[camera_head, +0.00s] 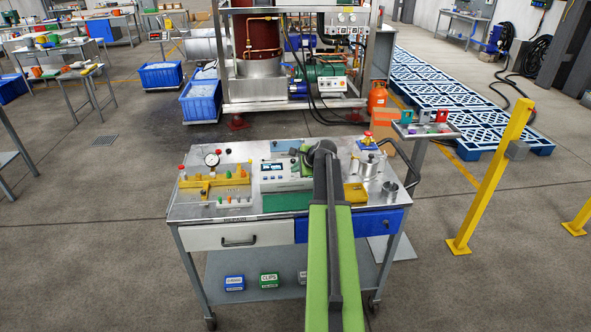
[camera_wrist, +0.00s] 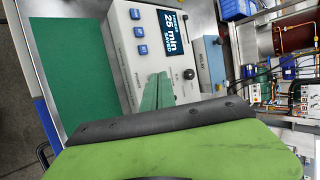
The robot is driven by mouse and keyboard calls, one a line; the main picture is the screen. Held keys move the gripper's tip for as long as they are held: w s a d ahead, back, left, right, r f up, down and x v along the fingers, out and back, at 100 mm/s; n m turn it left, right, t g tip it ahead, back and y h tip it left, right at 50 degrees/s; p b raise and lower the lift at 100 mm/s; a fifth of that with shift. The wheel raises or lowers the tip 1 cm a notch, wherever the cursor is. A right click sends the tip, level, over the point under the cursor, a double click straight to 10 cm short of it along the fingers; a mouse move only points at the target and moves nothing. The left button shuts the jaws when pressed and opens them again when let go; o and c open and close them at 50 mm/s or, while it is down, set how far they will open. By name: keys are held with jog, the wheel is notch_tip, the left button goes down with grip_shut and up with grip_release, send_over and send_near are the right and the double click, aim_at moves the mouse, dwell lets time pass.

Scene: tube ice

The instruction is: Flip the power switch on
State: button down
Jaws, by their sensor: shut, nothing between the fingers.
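A light grey control box (camera_head: 282,186) with a small display and blue buttons stands on the steel cart top, left of my arm. In the wrist view the control box (camera_wrist: 122,30) appears turned sideways, with its lit display (camera_wrist: 175,35) reading "25 min" and three blue buttons (camera_wrist: 138,32) beside it. My gripper (camera_wrist: 158,92) shows there as green fingers, shut and empty, over the front panel. I cannot make out the power switch; the fingers and my arm cover part of the panel. I cannot tell whether the fingers touch it.
A green mat (camera_wrist: 75,60) lies beside the box. A blue-grey box (camera_wrist: 214,62) stands past the display end. A yellow post (camera_head: 492,180) stands right.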

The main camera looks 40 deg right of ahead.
jog(key=shift+r, duration=0.3)
jog(key=shift+s+r+p, duration=0.1)
jog(key=shift+r+p, duration=0.4)
jog(key=shift+p, duration=0.15)
jog(key=s+d+r+p, duration=0.1)
jog(key=s+r+p, duration=0.4)
jog(key=r+p, duration=0.6)
jog(key=shift+s+r+p, duration=0.3)
jog(key=shift+s+r, duration=0.05)
jog(key=shift+s, duration=0.05)
